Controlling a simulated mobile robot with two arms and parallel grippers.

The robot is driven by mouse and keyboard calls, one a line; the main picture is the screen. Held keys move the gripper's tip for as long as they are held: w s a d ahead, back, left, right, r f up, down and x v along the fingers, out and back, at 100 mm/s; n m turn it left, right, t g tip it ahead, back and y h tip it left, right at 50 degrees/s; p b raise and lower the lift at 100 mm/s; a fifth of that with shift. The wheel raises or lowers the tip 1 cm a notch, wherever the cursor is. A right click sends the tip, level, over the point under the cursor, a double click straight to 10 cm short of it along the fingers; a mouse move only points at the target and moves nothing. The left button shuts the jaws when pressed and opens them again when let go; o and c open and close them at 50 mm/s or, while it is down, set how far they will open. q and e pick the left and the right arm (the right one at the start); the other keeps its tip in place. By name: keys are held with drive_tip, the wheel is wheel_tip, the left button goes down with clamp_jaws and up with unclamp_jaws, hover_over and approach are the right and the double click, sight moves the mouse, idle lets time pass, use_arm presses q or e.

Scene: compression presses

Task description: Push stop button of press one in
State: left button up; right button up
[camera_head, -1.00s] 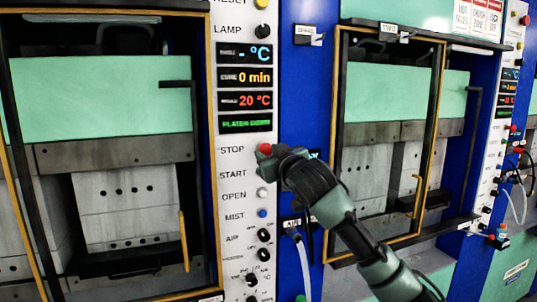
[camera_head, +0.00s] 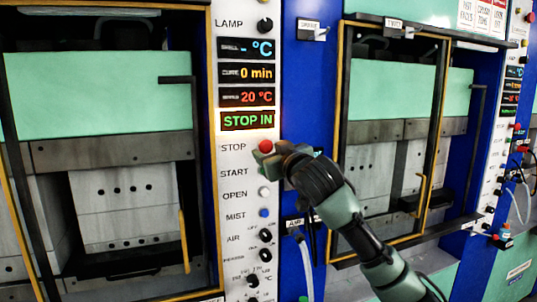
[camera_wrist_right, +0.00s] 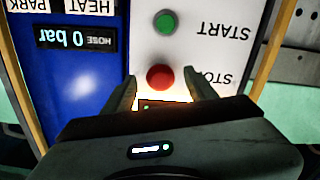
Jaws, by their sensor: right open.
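The red stop button (camera_head: 265,146) of press one is on the white control panel (camera_head: 236,205), beside the STOP label. It also shows in the right wrist view (camera_wrist_right: 160,77). The panel's lowest display (camera_head: 247,121) reads STOP IN in green. My right gripper (camera_head: 262,160) is open with its tips at the stop button. In the wrist view its two fingers stand on either side of the button, with nothing held. Whether a finger touches the button cannot be told. My left gripper is not in view.
The green start button (camera_wrist_right: 166,21) shows near the stop button in the wrist view. Below in the head view are a white open button (camera_head: 264,191), a blue mist button (camera_head: 264,213) and black knobs. A second press (camera_head: 390,150) stands to the right.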

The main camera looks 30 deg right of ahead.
drive_tip(key=b+v, duration=0.2)
drive_tip(key=v, duration=0.3)
drive_tip(key=shift+s, duration=0.45)
